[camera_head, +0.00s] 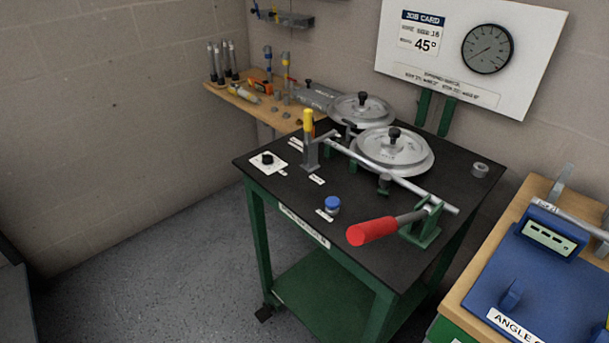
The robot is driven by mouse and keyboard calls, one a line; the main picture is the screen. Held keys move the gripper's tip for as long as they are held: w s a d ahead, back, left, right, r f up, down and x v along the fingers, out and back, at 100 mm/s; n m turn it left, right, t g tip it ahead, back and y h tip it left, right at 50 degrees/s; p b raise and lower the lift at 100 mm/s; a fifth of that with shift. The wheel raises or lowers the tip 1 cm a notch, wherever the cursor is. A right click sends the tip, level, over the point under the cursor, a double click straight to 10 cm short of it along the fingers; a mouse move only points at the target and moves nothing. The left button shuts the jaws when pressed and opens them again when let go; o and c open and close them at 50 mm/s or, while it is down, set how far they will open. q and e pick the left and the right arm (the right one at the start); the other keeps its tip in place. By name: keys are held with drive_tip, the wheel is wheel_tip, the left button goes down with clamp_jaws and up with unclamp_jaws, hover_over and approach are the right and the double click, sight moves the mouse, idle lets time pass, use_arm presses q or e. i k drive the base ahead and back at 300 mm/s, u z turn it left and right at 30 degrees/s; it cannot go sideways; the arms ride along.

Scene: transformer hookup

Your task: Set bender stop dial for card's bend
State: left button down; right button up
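A white job card (422,33) on the wall board reads 45°. A black knob on a white plate (267,159) sits at the left corner of the bender's black tabletop (290,215); it looks like a dial, but its marks are too small to read. A blue-capped knob (332,204) stands near the front edge. I cannot tell from their labels which is the stop dial. Two round grey bending dies (393,150) with black knobs stand toward the back, and a metal tube (360,158) lies along the nearer die. Neither of my grippers is in view.
A red-handled lever (371,231) reaches over the front right of the table. A yellow-topped lever (308,122) stands upright left of the dies. A blue angle device (525,265) sits on a wooden bench at right. A round gauge (487,49) hangs on the board.

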sight(268, 159)
drive_tip(key=z, duration=0.25)
drive_tip(key=k, duration=0.35)
drive_tip(key=u, duration=1.65)
drive_tip(key=i, duration=2)
drive_tip(key=z, duration=1.2)
